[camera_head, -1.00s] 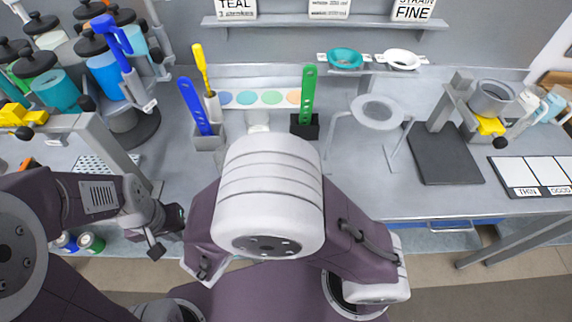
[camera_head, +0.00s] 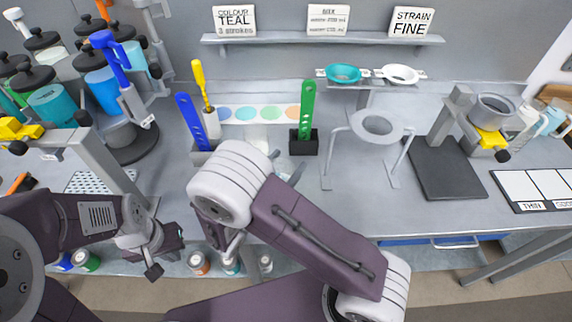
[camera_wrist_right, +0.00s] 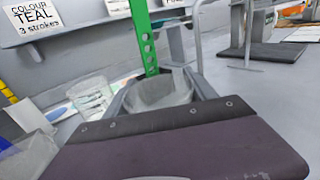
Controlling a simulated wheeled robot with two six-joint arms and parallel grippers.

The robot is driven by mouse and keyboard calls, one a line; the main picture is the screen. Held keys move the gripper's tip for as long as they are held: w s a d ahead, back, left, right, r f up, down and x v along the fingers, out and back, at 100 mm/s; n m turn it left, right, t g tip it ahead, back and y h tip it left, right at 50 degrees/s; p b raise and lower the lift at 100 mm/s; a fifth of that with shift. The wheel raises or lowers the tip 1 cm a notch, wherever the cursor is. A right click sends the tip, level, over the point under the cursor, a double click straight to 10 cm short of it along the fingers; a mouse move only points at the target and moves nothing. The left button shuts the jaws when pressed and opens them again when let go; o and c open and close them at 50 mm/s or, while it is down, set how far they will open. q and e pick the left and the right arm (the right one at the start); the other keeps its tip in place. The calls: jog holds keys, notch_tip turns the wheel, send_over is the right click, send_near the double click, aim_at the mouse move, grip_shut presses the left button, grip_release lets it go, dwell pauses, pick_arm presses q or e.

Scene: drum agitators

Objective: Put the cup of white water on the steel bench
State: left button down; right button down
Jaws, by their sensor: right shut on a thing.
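In the right wrist view a translucent, greyish-white cup (camera_wrist_right: 160,92) sits between the jaws of my right gripper (camera_wrist_right: 165,98), which is shut on it. In the head view the right gripper (camera_head: 286,166) shows only partly past my right arm, just in front of the black holder. The held cup is close to the steel bench (camera_head: 350,200); I cannot tell whether it touches. A second clear cup (camera_wrist_right: 91,94) stands to its left in the wrist view. My left gripper (camera_head: 165,248) is low at the left, away from the cups; its jaw opening is unclear.
A blue paddle (camera_head: 193,122) stands to the left. A ring stand (camera_head: 378,125) is at right. Bench space in front of the stand is clear.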

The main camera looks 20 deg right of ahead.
jog(key=shift+f, duration=0.1)
jog(key=shift+f, duration=0.1)
jog(key=shift+c, duration=1.4)
grip_release()
jog(key=shift+r, duration=0.25)
jog(key=b+v, duration=0.1)
jog(key=v, duration=1.1)
jog(key=shift+f, duration=0.1)
